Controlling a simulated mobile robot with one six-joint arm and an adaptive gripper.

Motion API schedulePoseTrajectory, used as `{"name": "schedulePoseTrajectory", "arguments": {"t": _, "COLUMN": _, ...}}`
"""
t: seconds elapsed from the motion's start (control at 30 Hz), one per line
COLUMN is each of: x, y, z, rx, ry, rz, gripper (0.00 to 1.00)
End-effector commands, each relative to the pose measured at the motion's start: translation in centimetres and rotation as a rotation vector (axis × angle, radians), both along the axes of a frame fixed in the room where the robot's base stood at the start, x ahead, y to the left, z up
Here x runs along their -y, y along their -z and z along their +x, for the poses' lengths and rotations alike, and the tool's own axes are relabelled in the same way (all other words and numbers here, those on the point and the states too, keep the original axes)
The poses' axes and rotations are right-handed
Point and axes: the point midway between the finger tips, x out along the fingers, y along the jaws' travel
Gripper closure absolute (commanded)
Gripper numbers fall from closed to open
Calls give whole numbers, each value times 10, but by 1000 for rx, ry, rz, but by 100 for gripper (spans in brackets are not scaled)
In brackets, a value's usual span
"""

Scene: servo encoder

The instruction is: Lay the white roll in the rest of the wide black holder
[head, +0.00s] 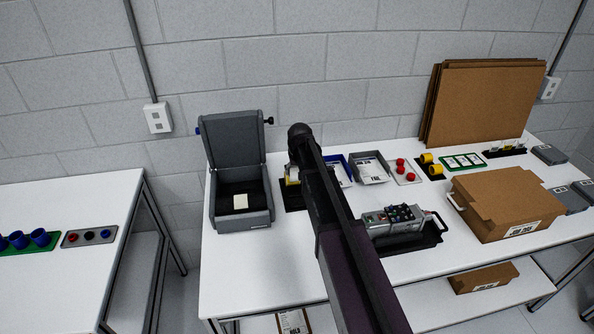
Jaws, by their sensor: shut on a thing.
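My dark arm (340,230) reaches from the bottom edge up to a rounded black joint near the middle of the head view. My gripper is not visible; the arm hides what lies behind it. No white roll can be clearly made out. A long black holder (505,151) with small pale and yellow upright parts stands at the back right of the table; I cannot tell whether it is the wide holder. Another black base (293,199) with a pale and yellow part is partly hidden just left of my arm.
A grey device (395,220) and a cardboard box (505,200) stand right of my arm. Trays, red knobs (400,162) and yellow cylinders (427,159) line the back. The front left tabletop (250,270) is clear.

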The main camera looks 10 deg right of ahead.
Motion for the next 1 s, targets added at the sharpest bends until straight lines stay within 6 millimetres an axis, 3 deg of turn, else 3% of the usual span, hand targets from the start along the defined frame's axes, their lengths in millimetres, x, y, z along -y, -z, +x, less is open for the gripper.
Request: {"name": "schedulePoseTrajectory", "arguments": {"t": 1.0, "x": -2, "y": 63, "z": 0, "rx": -1, "ry": -2, "rz": 0, "gripper": 70}}
